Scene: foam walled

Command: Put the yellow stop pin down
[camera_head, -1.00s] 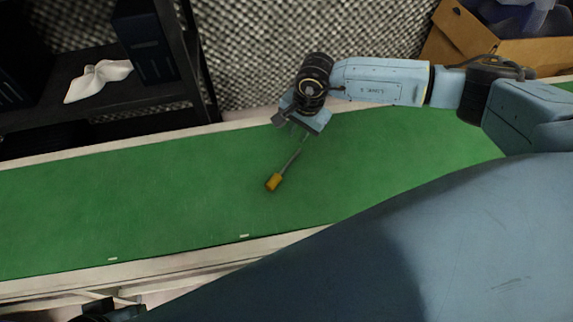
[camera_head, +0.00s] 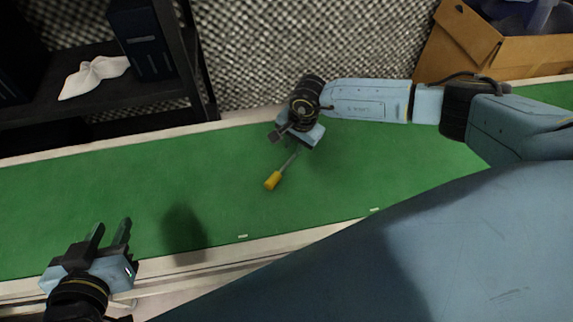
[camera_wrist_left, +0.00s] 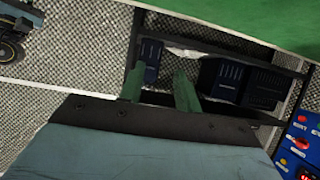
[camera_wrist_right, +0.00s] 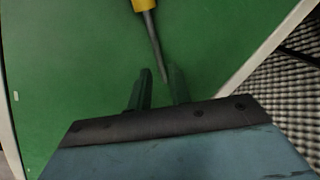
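The yellow stop pin, with a yellow handle (camera_head: 272,181) and thin grey shaft, lies on the green surface (camera_head: 130,195) in the head view. Its shaft points up-right toward my right gripper (camera_head: 284,142). In the right wrist view the pin (camera_wrist_right: 147,15) is at the top, its shaft tip close to the fingertips of my right gripper (camera_wrist_right: 160,72). Those fingers stand apart with a narrow gap, and nothing shows clamped between them. My left gripper (camera_head: 110,225) is open and empty at lower left, far from the pin; its fingers also show apart in the left wrist view (camera_wrist_left: 158,75).
A dark shelf (camera_head: 100,98) with a white cloth-like item (camera_head: 92,76) and dark boxes stands behind the surface at left. A cardboard box (camera_head: 465,45) is at upper right. The green surface around the pin is clear.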

